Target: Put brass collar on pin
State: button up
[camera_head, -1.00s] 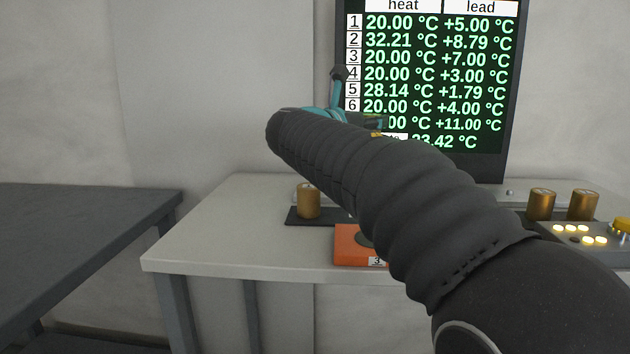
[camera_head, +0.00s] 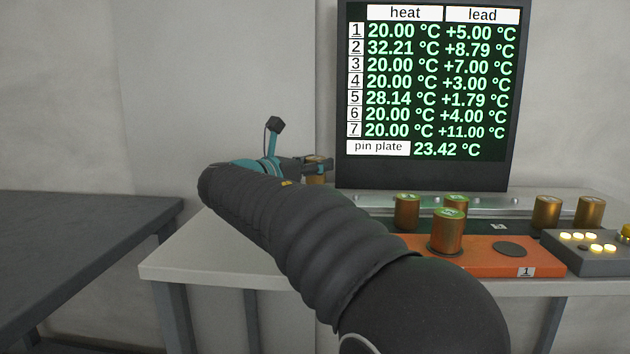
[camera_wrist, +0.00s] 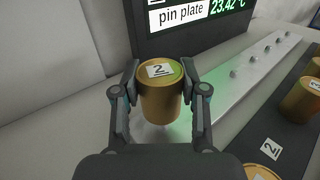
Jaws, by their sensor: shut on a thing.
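My gripper (camera_wrist: 161,90) is shut on a brass collar (camera_wrist: 160,104), a cylinder with a white label reading 2 on its top. The collar is upright between the two fingers. In the head view my gripper (camera_head: 318,165) is at the left end of the bench, and the held collar (camera_head: 316,179) is partly hidden behind it. The pale metal pin plate (camera_wrist: 220,97) with several small pins (camera_wrist: 250,58) runs to the right of the collar in the wrist view. Whether a pin is under the collar is hidden.
Other brass collars (camera_head: 446,232) stand on and behind an orange block (camera_head: 520,262) marked 1. A grey button box (camera_head: 590,262) is at the right. A display (camera_head: 430,165) stands behind the bench and reads pin plate 23.42 °C. A dark table (camera_head: 80,240) is at the left.

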aim_at(309, 180)
jog(key=shift+f+b, duration=0.3)
jog(key=shift+f, duration=1.3)
jog(key=shift+f, duration=0.15)
jog(key=o, duration=1)
jog(key=v, duration=1.2)
